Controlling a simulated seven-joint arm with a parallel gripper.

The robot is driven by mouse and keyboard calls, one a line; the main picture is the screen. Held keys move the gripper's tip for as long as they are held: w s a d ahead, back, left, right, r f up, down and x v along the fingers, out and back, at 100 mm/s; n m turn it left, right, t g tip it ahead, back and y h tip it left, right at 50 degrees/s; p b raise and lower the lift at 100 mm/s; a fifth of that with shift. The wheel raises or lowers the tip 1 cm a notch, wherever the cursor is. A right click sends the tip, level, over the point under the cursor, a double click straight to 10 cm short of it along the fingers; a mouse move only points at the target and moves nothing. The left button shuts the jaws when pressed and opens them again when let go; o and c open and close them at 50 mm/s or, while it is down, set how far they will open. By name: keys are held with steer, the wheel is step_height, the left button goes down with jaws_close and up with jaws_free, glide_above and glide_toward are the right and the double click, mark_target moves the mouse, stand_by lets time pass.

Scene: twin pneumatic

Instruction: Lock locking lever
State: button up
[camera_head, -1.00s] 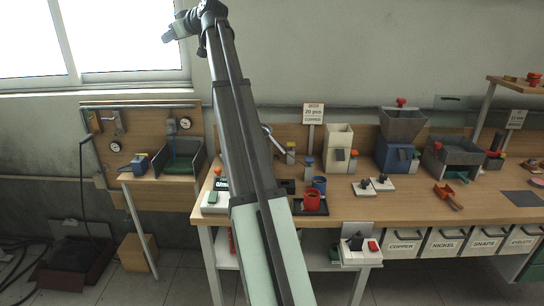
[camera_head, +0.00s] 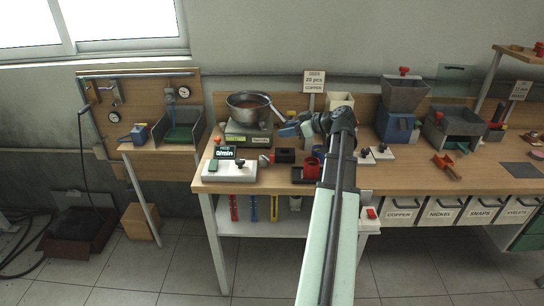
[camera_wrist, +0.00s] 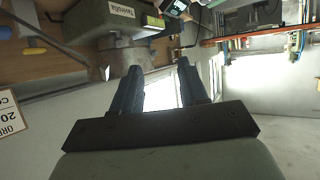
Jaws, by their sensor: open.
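I cannot tell for sure which part is the locking lever. The left wall station (camera_head: 180,170) carries two gauges, a blue unit with a red knob (camera_head: 138,133) and a dark green tray (camera_head: 180,134). My gripper (camera_head: 288,131) is over the back of the bench, right of the metal bowl (camera_head: 250,108), away from the wall station. In the wrist view my gripper (camera_wrist: 158,66) has its two dark fingers apart, with nothing between them but the bright background. My arm hides part of the bench behind it.
The bowl stands on a green-grey base (camera_head: 247,137). A white unit with a display (camera_head: 228,172) is at the bench's left front, and a red cup (camera_head: 312,168) stands near my arm. Hoppers (camera_head: 405,95) stand further right. A sign (camera_head: 314,81) rises behind my gripper.

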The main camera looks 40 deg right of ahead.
glide_toward(272, 155)
steer(key=x, duration=1)
steer(key=shift+f, duration=0.2)
jaws_close()
stand_by(0.4)
